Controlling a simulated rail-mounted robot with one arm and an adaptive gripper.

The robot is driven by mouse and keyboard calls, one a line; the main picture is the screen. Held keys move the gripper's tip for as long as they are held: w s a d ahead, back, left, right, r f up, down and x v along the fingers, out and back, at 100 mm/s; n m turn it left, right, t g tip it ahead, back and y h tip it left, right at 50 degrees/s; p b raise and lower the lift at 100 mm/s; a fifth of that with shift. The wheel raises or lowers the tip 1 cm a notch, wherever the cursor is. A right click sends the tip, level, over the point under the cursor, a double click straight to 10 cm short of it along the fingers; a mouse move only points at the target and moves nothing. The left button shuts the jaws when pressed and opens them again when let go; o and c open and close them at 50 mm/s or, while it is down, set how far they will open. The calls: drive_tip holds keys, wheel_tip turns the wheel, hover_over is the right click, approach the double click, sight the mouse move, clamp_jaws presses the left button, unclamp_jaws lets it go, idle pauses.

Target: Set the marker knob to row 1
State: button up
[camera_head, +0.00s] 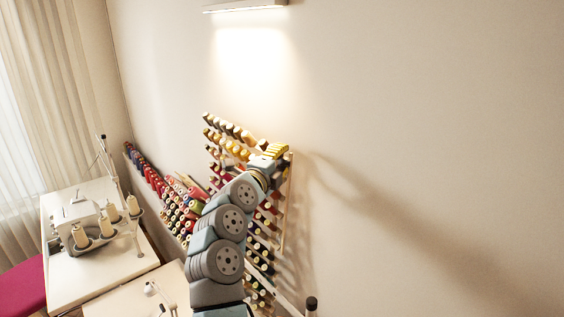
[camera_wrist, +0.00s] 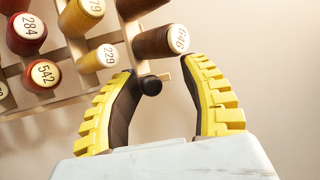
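In the wrist view, a small dark round knob (camera_wrist: 150,85) shows between the yellow, black-padded fingers of my gripper (camera_wrist: 158,68), close to the left finger. I cannot tell whether that finger touches it. The fingers are open, with a clear gap between the knob and the right finger. The knob sits by the edge of the wooden spool rack (camera_wrist: 72,47), just below a brown spool marked 646 (camera_wrist: 165,41). In the head view, my gripper (camera_head: 272,153) is at the rack's upper right side; the knob cannot be made out there. No row labels are readable.
Numbered spools stand close by in the wrist view, such as a yellow one marked 229 (camera_wrist: 98,58) and a red one marked 542 (camera_wrist: 43,74). In the head view, a table with a sewing machine (camera_head: 82,222) stands at left. The wall at right (camera_head: 430,130) is bare.

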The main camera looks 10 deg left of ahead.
drive_tip(key=shift+d+f, duration=0.1)
drive_tip(key=shift+d, duration=0.05)
drive_tip(key=v, duration=1.2)
idle(0.3)
